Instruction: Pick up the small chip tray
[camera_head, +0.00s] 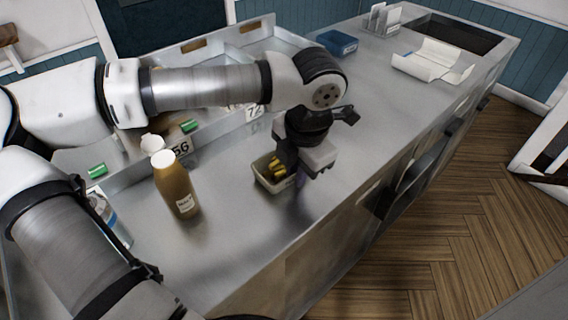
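The small chip tray (262,180), a pale open tray with yellow chips in it, sits on the steel counter near its front edge. My gripper (291,178) points down at the tray's right side and hides that part of it. The fingertips are mostly hidden, so I cannot tell how far apart they are or whether they touch the tray.
A brown bottle with a white cap (175,186) stands left of the tray. Behind is a steel bin unit (222,128) with number tags. A blue tray (337,43) and an open paper wrapper (431,62) lie farther back. The counter right of my gripper is clear.

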